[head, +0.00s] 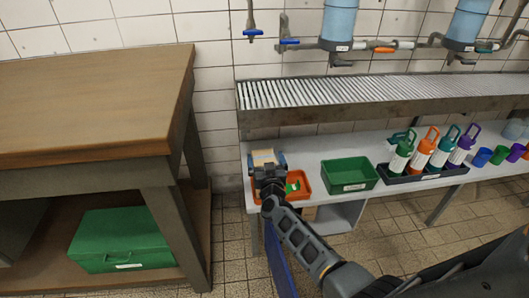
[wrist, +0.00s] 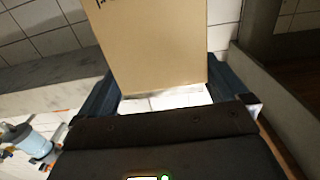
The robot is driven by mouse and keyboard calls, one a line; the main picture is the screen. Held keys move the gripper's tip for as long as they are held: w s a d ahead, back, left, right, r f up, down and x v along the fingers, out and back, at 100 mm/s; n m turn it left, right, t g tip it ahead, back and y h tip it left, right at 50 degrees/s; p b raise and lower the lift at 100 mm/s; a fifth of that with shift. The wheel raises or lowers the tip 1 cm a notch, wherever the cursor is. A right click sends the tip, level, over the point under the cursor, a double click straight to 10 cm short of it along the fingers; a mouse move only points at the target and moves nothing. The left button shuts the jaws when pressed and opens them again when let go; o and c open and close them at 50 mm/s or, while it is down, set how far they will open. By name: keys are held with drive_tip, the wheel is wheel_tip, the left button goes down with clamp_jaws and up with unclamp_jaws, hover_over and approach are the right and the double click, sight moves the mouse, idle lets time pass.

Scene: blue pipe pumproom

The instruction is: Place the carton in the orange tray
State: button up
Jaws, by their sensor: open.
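The carton (head: 263,156) is a tan box at the left end of the low white table. In the wrist view the carton (wrist: 150,45) fills the upper middle and appears between the two dark blue fingers. My gripper (head: 268,161) is open around it; I cannot tell whether either finger touches it. The orange tray (head: 304,179) is beside and partly behind my gripper and arm. A small green and white thing shows in the tray. The carton's underside is hidden, so I cannot tell whether it rests on anything.
A green bin (head: 349,176) stands right of the tray. A dark caddy (head: 425,173) with several coloured bottles is further right, then several cups. A slatted metal rack (head: 370,95) overhangs the table's back. A wooden workbench (head: 95,95) stands close on the left.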

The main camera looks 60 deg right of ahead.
drive_tip(key=s+a+r+n+t+y+p, duration=0.1)
drive_tip(key=s+a+r+n+t+y, duration=0.15)
drive_tip(key=s+a, duration=0.95)
drive_tip(key=s+a+r+n+t+y+p, duration=0.1)
drive_tip(key=s+a+r+n+y, duration=0.2)
drive_tip(key=s+a, duration=0.9)
drive_tip(key=s+a+r+n+y, duration=0.2)
drive_tip(key=s+a+r+y, duration=0.2)
drive_tip(key=r, duration=0.4)
drive_tip(key=s+a+r+n+y, duration=0.2)
drive_tip(key=s+a+r+y, duration=0.2)
drive_tip(key=s+a+r, duration=0.3)
drive_tip(key=shift+s+a+r+g, duration=0.2)
drive_tip(key=shift+s+r+g, duration=0.25)
drive_tip(key=shift+s, duration=0.6)
drive_tip(key=shift+r, duration=0.15)
